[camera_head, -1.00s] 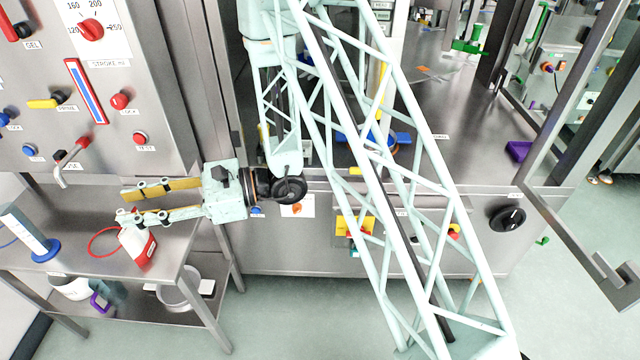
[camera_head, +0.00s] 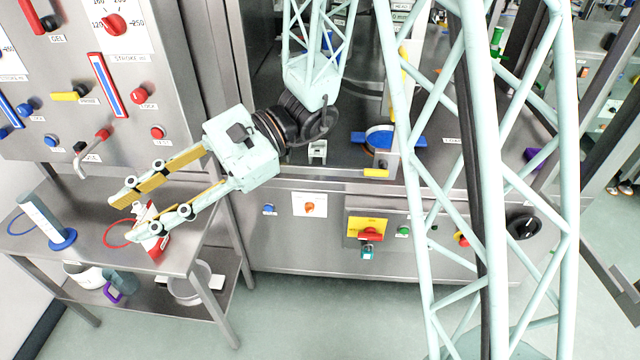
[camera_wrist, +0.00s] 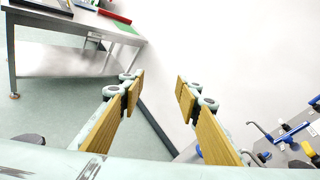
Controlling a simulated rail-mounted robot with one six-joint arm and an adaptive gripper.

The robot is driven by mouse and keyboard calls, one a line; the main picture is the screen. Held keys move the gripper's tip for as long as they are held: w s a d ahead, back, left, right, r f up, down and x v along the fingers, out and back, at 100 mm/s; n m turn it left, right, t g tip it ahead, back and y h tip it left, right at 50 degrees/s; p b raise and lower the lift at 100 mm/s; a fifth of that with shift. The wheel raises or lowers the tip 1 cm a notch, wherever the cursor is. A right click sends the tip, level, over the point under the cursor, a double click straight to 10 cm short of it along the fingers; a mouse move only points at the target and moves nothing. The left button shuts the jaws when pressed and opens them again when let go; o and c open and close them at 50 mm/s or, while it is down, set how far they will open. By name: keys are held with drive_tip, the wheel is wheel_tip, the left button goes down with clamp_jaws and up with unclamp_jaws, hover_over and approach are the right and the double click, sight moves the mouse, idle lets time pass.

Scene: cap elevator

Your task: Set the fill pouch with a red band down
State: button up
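The fill pouch with a red band (camera_head: 158,247), white with red on its lower part, is at the small steel side table (camera_head: 190,262) in the head view. The nearer finger of my gripper (camera_head: 119,221) partly covers it. I cannot tell whether that finger touches it. My gripper is open, its two yellow-padded fingers wide apart and pointing left over the table. The wrist view shows the gripper (camera_wrist: 158,98) with nothing between the fingers. The pouch is not visible there.
A white upright cylinder on a blue base (camera_head: 62,238) and a red ring (camera_head: 116,233) are on the side table. The panel with knobs and levers (camera_head: 85,90) rises behind the table.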

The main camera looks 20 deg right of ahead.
drive_tip(key=s+d+r+n+h, duration=0.3)
drive_tip(key=s+d+n+h, duration=0.35)
drive_tip(key=s+d, duration=0.7)
drive_tip(key=s+d+r+n+t+h, duration=0.1)
drive_tip(key=d+t+h, duration=0.1)
drive_tip(key=d, duration=0.5)
drive_tip(key=s+d+r+n+t+h, duration=0.1)
drive_tip(key=s+d+r+t+h, duration=0.1)
drive_tip(key=d, duration=0.5)
drive_tip(key=s+d+r+n+t+h, duration=0.1)
drive_tip(key=d+r+t+h, duration=0.1)
drive_tip(key=d, duration=0.5)
drive_tip(key=shift+s+d+r+n+t+h, duration=0.3)
drive_tip(key=shift+t+h, duration=0.6)
drive_tip(key=shift+h, duration=0.45)
drive_tip(key=shift+w+a, duration=0.1)
drive_tip(key=shift+c, duration=0.4)
